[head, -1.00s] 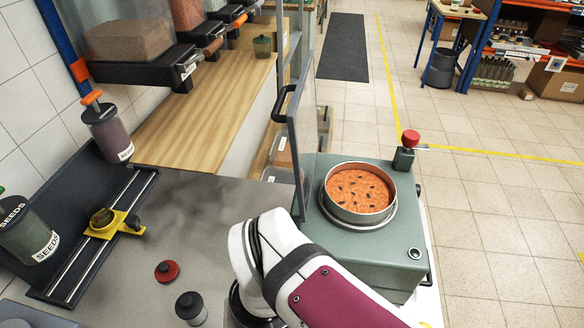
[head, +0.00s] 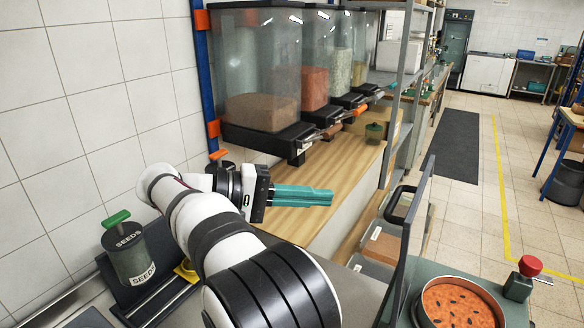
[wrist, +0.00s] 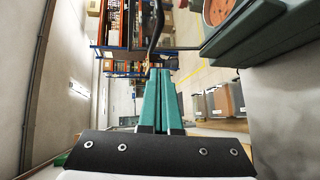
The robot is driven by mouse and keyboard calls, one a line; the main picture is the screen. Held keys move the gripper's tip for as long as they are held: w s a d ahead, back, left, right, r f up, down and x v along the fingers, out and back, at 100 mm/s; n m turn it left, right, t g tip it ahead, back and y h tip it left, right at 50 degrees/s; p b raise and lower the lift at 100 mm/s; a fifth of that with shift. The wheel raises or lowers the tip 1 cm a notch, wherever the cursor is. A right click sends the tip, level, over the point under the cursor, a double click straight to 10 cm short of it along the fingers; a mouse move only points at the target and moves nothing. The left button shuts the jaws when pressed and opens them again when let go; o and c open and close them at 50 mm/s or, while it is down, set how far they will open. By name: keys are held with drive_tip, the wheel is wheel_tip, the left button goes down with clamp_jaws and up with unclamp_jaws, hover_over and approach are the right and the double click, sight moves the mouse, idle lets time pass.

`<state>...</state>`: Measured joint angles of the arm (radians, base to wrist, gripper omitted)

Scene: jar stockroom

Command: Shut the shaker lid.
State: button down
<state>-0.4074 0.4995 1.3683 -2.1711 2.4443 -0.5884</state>
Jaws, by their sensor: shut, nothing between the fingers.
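The shaker is a grey-green box (head: 515,312) at the lower right of the head view, holding a round pan of orange grains with dark specks (head: 458,306). Its lid (head: 412,243) is a thin dark-framed panel standing upright at the pan's left side, so it is open. A black loop handle (head: 396,204) sticks out from the lid's left face. My gripper (head: 332,197) is shut and empty, its teal fingers pointing right, left of the handle and apart from it. In the wrist view, the fingers (wrist: 161,72) point toward the dark handle (wrist: 154,30); the pan (wrist: 222,8) shows at upper right.
Seed dispensers (head: 262,110) stand along the wall behind my gripper, above a wooden counter (head: 345,165). A red knob (head: 530,265) rises at the shaker's back right corner. A jar labelled SEEDS (head: 130,255) stands at left. Shelving posts (head: 397,95) rise behind the lid.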

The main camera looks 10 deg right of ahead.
drive_tip(key=d+f+m+h, duration=0.1)
drive_tip(key=d, duration=0.8)
drive_tip(key=shift+s+d+h, duration=0.3)
drive_tip(key=shift+d, duration=0.1)
